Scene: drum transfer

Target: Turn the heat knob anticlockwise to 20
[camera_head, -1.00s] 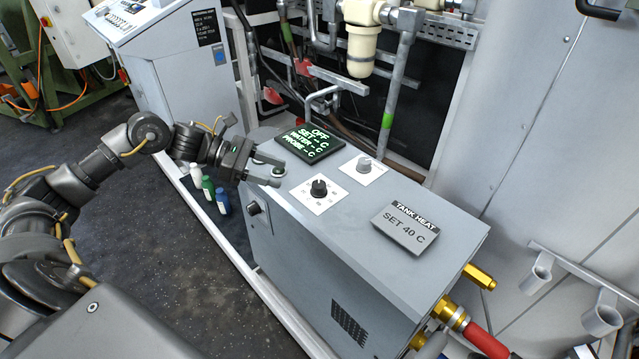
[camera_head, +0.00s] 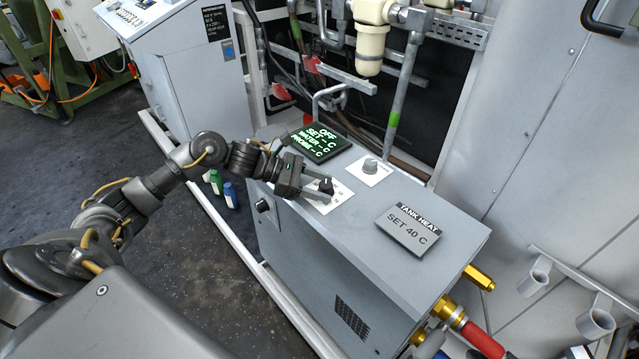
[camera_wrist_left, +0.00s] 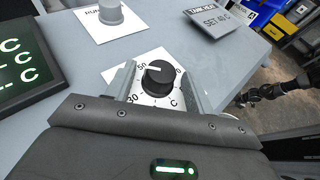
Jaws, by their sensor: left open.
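The heat knob (camera_head: 326,185) is black and stands on a white dial plate on top of the grey cabinet. In the left wrist view the knob (camera_wrist_left: 158,78) has a white pointer line aimed toward the 50 mark; a 30 mark and a C also show. My left gripper (camera_head: 323,192) is open, with one finger on each side of the knob. I cannot tell whether the fingers touch it. They hide part of the dial. A dark jointed arm shows small at the right of the left wrist view, probably my right arm; its jaws are unclear.
A grey knob (camera_head: 370,165) on its own white plate stands behind the heat knob. A sign (camera_head: 409,228) reads TANK HEAT, SET 40 C. A side knob (camera_head: 263,206) and bottles (camera_head: 231,194) are near my left arm.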

